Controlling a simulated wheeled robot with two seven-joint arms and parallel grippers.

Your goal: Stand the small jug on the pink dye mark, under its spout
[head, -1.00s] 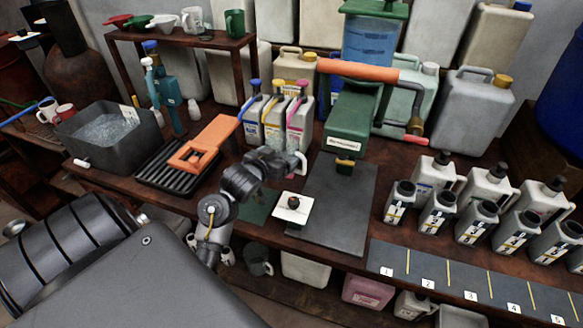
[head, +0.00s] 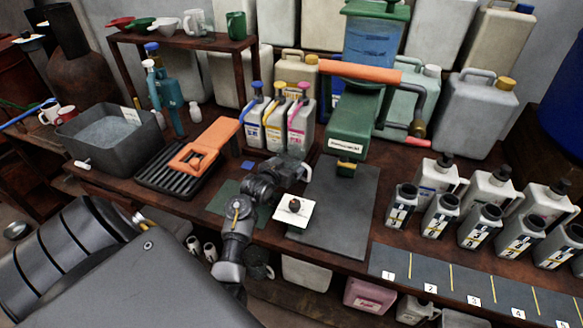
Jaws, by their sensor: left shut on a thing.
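The pink dye bottle (head: 299,126) stands at the right end of the row of three dye bottles, with a pink cap and spout. My left gripper (head: 300,171) is on the table side just in front of it, seen from behind. It is shut on what seems to be the small jug (head: 296,157), of which only a pale bit shows past the gripper. How upright the jug is, and whether it touches the table, I cannot tell. The pink dye mark is not visible, likely behind my gripper. My right gripper is not in view.
The yellow (head: 274,126) and blue (head: 251,124) dye bottles stand to the left; a blue mark (head: 248,164) lies before the blue one. A white tile with a dark knob (head: 293,212) is close in front. A green press (head: 352,130) stands to the right.

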